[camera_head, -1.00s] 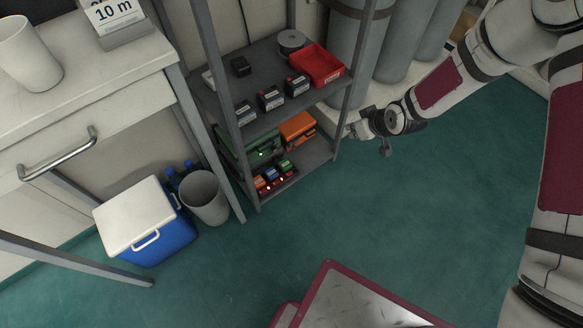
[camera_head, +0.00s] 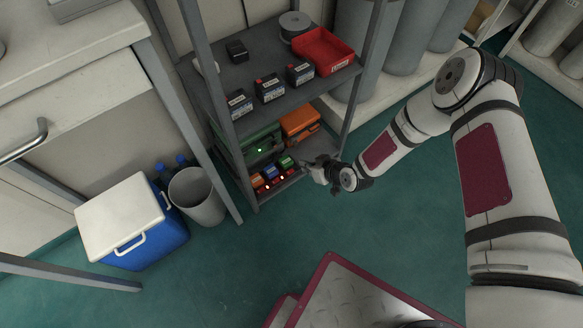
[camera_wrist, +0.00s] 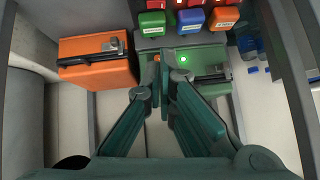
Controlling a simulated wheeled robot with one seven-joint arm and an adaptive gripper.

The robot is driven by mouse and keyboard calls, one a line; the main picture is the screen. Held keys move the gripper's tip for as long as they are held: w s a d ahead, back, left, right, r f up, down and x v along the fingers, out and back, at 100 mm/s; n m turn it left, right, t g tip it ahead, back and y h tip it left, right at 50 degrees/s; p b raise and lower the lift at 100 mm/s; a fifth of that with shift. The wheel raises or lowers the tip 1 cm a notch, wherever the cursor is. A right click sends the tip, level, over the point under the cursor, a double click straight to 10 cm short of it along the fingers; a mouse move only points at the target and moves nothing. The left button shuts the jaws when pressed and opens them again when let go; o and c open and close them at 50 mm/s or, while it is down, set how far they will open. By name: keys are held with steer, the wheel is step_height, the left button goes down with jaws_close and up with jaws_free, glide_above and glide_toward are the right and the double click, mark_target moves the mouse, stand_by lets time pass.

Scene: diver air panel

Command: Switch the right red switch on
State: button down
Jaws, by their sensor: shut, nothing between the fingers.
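A row of small red switches (camera_head: 282,182) lies along the front of the lower shelf, with two bright lights on it; I cannot tell the right switch's state. In the wrist view, part of the red row (camera_wrist: 188,4) is cut off by the top edge, upside down relative to the head view. Behind it are orange (camera_head: 257,181), blue (camera_head: 270,173) and green (camera_head: 286,162) plug blocks. My gripper (camera_head: 308,167) is at the shelf's front, just right of the row. In the wrist view, its fingertips (camera_wrist: 161,62) are together and empty, apart from the switches.
An orange case (camera_head: 299,123) and a green case (camera_head: 262,145) with a green light stand behind on the lower shelf. The upper shelf holds black batteries (camera_head: 270,88) and a red tray (camera_head: 322,52). A shelf post (camera_head: 363,80) stands at right.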

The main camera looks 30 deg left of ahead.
steer(key=b, duration=0.5)
glide_above(286, 168)
steer(key=d, duration=0.3)
step_height(286, 168, down, 7)
steer(key=shift+f, duration=0.1)
step_height(286, 168, down, 3)
steer(key=shift+s+a+b, duration=0.1)
steer(key=shift+s+b, duration=0.05)
steer(key=shift+b, duration=0.6)
steer(key=shift+f, duration=0.4)
steer(key=shift+s, duration=0.15)
